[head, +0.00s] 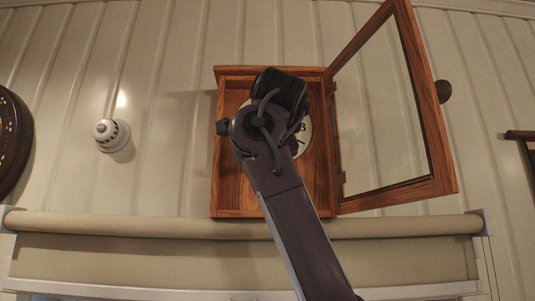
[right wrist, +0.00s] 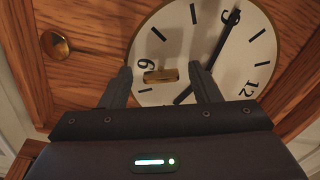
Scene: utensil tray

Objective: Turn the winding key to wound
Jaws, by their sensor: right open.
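The clock's white face (right wrist: 215,35) with black numerals and dark hands fills the middle of the right wrist view. A small brass winding key (right wrist: 160,76) shows as a short bar low on the face near the 6. My right gripper (right wrist: 160,70) is open, with one finger on each side of the key and a visible gap to it. Whether the fingertips reach to the key's depth is hard to tell. In the head view, my right arm covers most of the clock face (head: 304,142) and hides the key and fingers. My left gripper is out of view.
The wooden clock case (head: 228,185) hangs on a panelled wall. Its glazed door (head: 446,178) stands open to the right. A round brass disc (right wrist: 56,45) sits in the case. A small white round fixture (head: 111,134) is on the wall at left; a rolled blind (head: 130,226) runs below.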

